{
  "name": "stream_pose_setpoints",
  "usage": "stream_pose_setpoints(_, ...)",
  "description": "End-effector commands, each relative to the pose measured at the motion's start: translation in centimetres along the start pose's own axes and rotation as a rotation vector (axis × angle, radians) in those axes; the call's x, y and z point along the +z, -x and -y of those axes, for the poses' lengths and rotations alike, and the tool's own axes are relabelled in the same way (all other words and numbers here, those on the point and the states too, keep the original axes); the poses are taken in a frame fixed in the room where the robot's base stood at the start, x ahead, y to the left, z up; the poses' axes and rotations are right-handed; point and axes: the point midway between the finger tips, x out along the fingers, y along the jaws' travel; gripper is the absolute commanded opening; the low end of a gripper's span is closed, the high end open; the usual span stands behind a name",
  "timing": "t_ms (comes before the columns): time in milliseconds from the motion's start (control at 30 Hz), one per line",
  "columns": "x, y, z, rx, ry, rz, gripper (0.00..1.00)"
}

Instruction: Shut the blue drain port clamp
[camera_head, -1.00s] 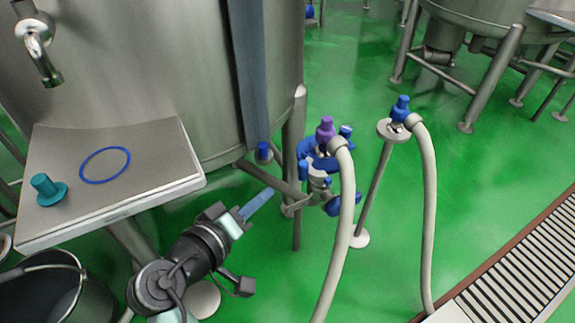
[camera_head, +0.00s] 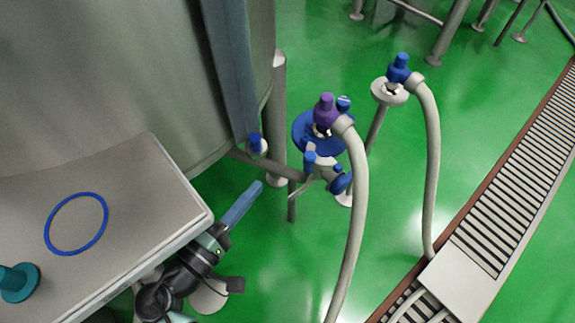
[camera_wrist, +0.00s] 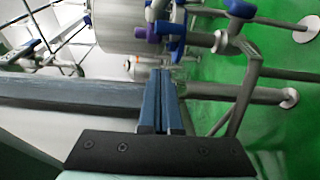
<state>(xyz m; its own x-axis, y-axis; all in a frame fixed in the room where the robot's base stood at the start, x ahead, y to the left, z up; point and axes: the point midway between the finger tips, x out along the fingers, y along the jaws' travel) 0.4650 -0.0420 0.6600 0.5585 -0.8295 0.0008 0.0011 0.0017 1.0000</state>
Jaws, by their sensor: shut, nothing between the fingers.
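The drain port assembly stands right of the tank leg in the head view. A blue clamp-like ring (camera_head: 303,126) shows around the port, below a purple fitting (camera_head: 326,110) with a pale hose. I cannot tell whether the clamp is open or shut. A blue valve handle (camera_head: 340,183) sits lower on the same assembly. In the wrist view the purple fitting (camera_wrist: 148,34) and blue parts (camera_wrist: 176,46) are beyond my fingertips, upper middle. My gripper (camera_head: 257,186) is shut and empty, its blue fingers (camera_wrist: 161,72) together, left of the port and apart from it.
The tank (camera_head: 130,70) and a steel shelf (camera_head: 130,205) with a blue ring (camera_head: 76,223) and teal fitting (camera_head: 18,282) are on the left. A second hose stand (camera_head: 390,91) is right of the port.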

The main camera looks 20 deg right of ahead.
Motion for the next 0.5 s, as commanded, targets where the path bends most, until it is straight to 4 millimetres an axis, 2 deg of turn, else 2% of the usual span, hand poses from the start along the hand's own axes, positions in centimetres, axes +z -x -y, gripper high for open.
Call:
stream_pose_setpoints(33, 0.2, -1.3, 0.2, 0.0, -0.002, 0.007, 0.0)
stream_pose_setpoints(233, 0.1, -5.6, 0.1, 0.001, -0.003, 0.005, 0.0)
stream_pose_setpoints(500, 2.4, -8.1, 0.1, -0.001, -0.001, 0.001, 0.0)
